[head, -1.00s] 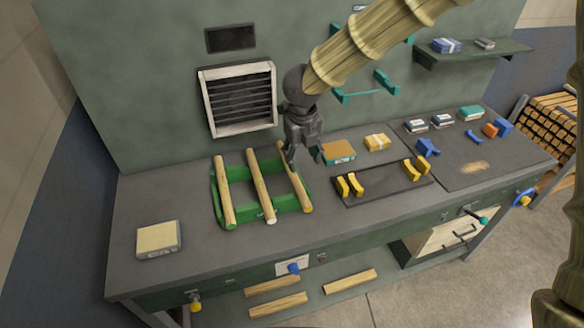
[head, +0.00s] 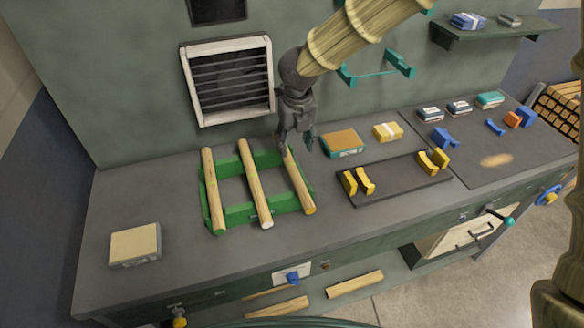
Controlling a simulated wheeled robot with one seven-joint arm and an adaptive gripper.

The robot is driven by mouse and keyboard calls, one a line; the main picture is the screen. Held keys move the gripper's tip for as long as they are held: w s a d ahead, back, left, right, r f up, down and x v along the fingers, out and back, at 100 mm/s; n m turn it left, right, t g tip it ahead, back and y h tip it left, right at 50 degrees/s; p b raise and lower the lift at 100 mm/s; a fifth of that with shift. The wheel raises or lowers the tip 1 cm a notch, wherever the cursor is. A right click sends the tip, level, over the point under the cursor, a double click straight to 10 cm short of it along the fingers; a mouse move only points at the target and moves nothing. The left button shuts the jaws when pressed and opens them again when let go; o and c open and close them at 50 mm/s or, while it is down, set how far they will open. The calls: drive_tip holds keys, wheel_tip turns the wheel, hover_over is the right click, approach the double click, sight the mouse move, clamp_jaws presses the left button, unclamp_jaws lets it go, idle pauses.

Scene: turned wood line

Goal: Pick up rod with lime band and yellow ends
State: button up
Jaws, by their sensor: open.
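Three wooden rods lie side by side on a green rack (head: 240,212) on the workbench. The right rod (head: 301,184) has a yellow-orange near end. The middle rod (head: 255,185) has a white near end. The left rod (head: 213,192) shows a plain or yellowish near end. No lime band can be made out on any rod at this size. My gripper (head: 295,149) is open, fingers pointing down, at the far end of the right rod. Its fingers partly cover that end. Whether it touches the rod cannot be told.
A dark tray (head: 405,183) with yellow cradles lies to the right. Behind it are a teal-and-orange box (head: 342,143) and a yellow box (head: 387,132). A cream box (head: 135,245) sits front left. A vent (head: 228,80) is on the wall behind.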

hover_over(292, 164)
drive_tip(key=f, duration=0.2)
drive_tip(key=f+p, duration=0.1)
drive_tip(key=f, duration=0.1)
drive_tip(key=shift+s+d+f, duration=0.1)
drive_tip(key=shift+s+d, duration=0.1)
drive_tip(key=shift+s, duration=0.1)
drive_tip(key=shift+f, duration=0.5)
drive_tip(key=shift+w+a+f+p, duration=0.15)
drive_tip(key=shift+f+p, duration=0.45)
drive_tip(key=shift+f, duration=0.55)
drive_tip(key=shift+w+a+f+p, duration=0.1)
drive_tip(key=shift+f+p, duration=0.5)
drive_tip(key=shift+f, duration=0.5)
clamp_jaws()
drive_tip(key=shift+r, duration=0.15)
